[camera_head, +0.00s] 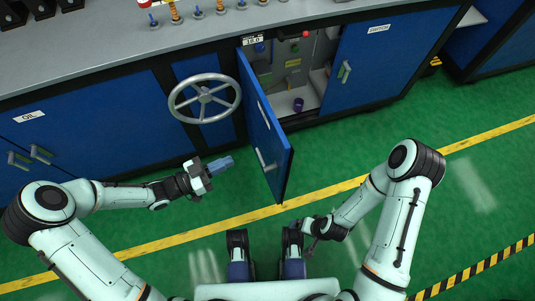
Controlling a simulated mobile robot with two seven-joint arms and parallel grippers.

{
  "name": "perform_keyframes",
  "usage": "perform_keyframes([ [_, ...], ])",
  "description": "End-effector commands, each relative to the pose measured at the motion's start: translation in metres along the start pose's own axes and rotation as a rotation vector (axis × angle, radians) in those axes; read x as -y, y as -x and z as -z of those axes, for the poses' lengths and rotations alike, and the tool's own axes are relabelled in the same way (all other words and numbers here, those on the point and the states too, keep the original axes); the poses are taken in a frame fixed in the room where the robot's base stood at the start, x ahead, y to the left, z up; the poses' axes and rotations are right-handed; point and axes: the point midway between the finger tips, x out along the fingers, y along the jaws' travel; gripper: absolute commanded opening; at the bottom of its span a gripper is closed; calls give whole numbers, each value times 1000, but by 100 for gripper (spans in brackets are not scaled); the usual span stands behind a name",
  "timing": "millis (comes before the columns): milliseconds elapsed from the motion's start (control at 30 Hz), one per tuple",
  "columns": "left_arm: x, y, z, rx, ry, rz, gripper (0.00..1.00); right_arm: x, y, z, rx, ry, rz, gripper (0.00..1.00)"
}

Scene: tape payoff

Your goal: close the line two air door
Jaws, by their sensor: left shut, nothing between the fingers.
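A blue cabinet door (265,135) stands wide open, swung out from the bench front toward me. Its hinge side is at the left of an open compartment (293,75), and a handle (265,160) is on its face. A white label on it is too slanted to read. My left gripper (222,165) is shut and empty, to the left of the door's lower part, with a gap between them. My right gripper (308,230) is low, right of and below the door's free edge, apart from it; its fingers are too small and dark to judge.
A grey handwheel (204,98) sticks out left of the door. The closed switch door (380,55) is right of the compartment, which holds a purple cup (298,104). The oil doors (85,125) are at left. Green floor (335,150) is clear right of the door.

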Motion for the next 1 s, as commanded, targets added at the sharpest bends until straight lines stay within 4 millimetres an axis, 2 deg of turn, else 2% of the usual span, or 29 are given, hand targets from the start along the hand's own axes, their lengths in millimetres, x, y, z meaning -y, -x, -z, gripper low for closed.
perform_keyframes([
  [33, -1, 3, -2, -13, -44, -39, 0, -3, -10, 3, -6, -1, 0, 100],
  [167, -9, 7, 2, -32, -103, -107, 0, -4, -14, 6, -17, -1, 0, 100],
  [333, -13, -5, 4, -37, -113, -124, 0, -4, -16, 10, -28, -2, 0, 100],
  [800, -25, -99, 5, -36, -108, -122, 0, -11, -34, 38, -105, -8, -5, 100],
  [1000, -27, -124, 6, -35, -109, -120, 0, -14, -39, 47, -131, -10, -7, 100],
])
